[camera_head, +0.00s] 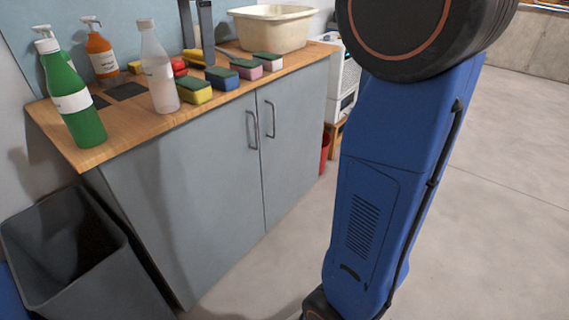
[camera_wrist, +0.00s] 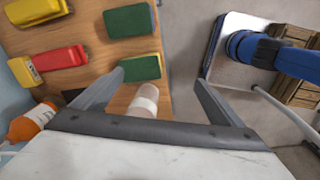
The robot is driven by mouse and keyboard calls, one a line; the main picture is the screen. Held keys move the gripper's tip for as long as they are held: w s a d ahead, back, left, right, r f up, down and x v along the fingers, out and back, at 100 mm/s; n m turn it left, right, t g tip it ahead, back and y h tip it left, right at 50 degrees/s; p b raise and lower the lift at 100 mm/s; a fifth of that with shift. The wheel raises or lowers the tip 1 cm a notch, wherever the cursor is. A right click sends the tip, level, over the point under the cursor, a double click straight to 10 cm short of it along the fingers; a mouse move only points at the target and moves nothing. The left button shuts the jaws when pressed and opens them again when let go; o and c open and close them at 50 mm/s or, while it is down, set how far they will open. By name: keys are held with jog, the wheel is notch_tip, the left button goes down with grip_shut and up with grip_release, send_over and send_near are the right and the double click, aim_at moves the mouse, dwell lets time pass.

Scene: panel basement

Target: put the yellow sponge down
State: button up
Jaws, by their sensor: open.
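The yellow sponge (camera_head: 195,92) with a green top lies on the wooden counter, the nearest of a row of green-topped sponges. A green-topped sponge with a thin yellow edge (camera_wrist: 138,68), probably the same one, shows in the wrist view just beyond the left finger. My gripper (camera_head: 198,56) hangs over the counter with its two grey fingers apart and nothing held between them. In the wrist view my gripper (camera_wrist: 159,76) spreads wide, one finger over the counter and the other over the floor side. The sponge appears apart from the fingers, though their height above it is hard to judge.
A clear bottle (camera_head: 159,72) stands beside the yellow sponge; green (camera_head: 72,95) and orange (camera_head: 101,54) bottles stand further left. A blue-sided sponge (camera_head: 222,78) and a pink-sided one (camera_head: 246,69) lie to the right. A cream tub (camera_head: 270,30) stands behind.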

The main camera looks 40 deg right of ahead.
jog(key=s+d+f+m+t, duration=0.2)
jog(key=s+f+m, duration=0.7)
jog(key=s+f, duration=0.5)
jog(key=s+d+f+m+t, duration=0.2)
jog(key=s+f+m, duration=0.7)
jog(key=s+f, duration=0.5)
jog(key=shift+d+f, duration=0.6)
jog(key=shift+o, duration=0.5)
jog(key=shift+s, duration=0.1)
notch_tip(320, 180, up, 35)
jog(key=n+g, duration=0.5)
jog(key=n, duration=1.7)
send_over(192, 82)
notch_tip(192, 82, down, 12)
jog(key=shift+a+r, duration=0.15)
jog(key=shift+r, duration=0.1)
jog(key=shift+f, duration=2.8)
